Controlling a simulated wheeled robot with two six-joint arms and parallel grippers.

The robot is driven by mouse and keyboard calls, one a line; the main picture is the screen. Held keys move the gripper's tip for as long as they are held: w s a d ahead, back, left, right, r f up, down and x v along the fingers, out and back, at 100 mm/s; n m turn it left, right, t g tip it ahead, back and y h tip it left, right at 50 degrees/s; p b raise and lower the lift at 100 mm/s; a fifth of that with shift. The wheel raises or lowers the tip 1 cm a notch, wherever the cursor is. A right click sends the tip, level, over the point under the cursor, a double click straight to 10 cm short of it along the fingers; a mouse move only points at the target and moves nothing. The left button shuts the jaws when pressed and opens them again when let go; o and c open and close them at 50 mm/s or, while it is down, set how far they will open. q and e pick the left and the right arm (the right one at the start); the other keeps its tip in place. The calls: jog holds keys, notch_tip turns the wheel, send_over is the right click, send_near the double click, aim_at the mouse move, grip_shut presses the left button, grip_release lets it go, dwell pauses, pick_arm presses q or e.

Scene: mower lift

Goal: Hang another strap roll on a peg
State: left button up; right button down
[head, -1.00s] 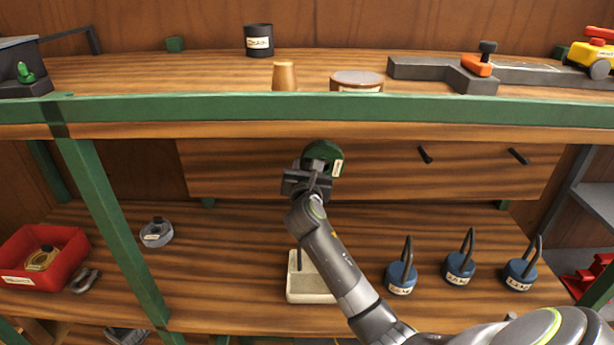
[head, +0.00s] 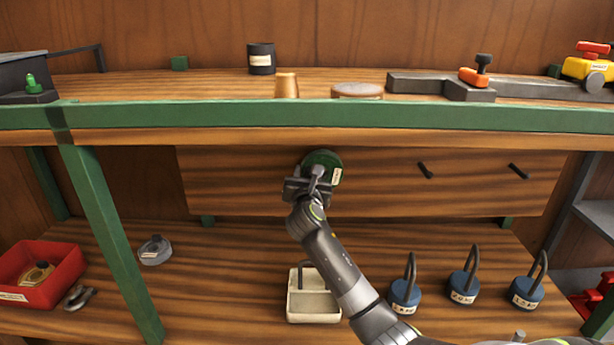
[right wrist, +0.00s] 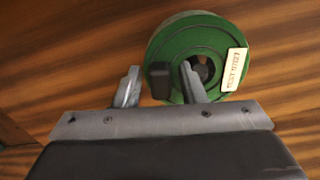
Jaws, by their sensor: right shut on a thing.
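A green strap roll (head: 323,162) with a pale label is up against the wooden back board (head: 235,180), under the upper shelf. My right gripper (head: 308,184) is shut on it from the front. In the right wrist view, the roll (right wrist: 178,38) faces me, and a dark block on it sits between the fingertips (right wrist: 160,82). Its centre hole is partly hidden by one finger, and I cannot tell whether a peg runs through it. Two bare dark pegs (head: 425,170) (head: 518,171) stick out of the board to the right. My left gripper is not in view.
A grey roll (head: 155,250) lies on the lower shelf. A red bin (head: 62,282) at left holds a yellowish roll (head: 37,273). A cream tray (head: 314,308) and several blue discs with dark loops (head: 405,295) stand below. The green shelf rail (head: 400,116) runs overhead.

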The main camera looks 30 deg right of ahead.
jog(key=shift+d+f, duration=0.1)
jog(key=shift+f, duration=0.3)
